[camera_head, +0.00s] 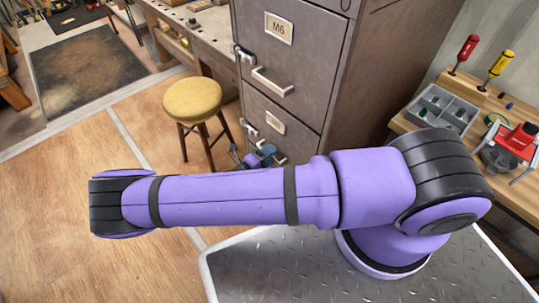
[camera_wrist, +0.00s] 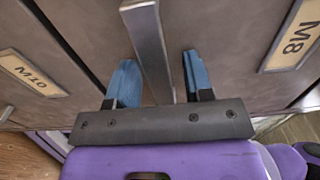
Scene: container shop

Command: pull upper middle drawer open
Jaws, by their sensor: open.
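The grey metal cabinet stands at the centre of the head view, with an upper drawer labelled M6 (camera_head: 300,45) and its bar handle (camera_head: 272,82). A lower drawer (camera_head: 287,108) shows below it, its label too small to read. The drawers in view look shut. My gripper (camera_head: 257,158) is by this lower drawer, partly hidden behind my arm. In the wrist view my gripper (camera_wrist: 160,80) is open, with blue fingers on either side of a bar handle (camera_wrist: 149,45). That handle is on the drawer labelled M8 (camera_wrist: 291,36); contact cannot be told. A drawer labelled M10 (camera_wrist: 33,74) lies left.
A yellow-topped stool (camera_head: 193,100) stands left of the cabinet, near a workbench (camera_head: 195,35). A wooden bench at right holds a grey parts tray (camera_head: 442,108), screwdrivers and a red tool (camera_head: 519,142). Open wooden floor (camera_head: 60,200) lies at left.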

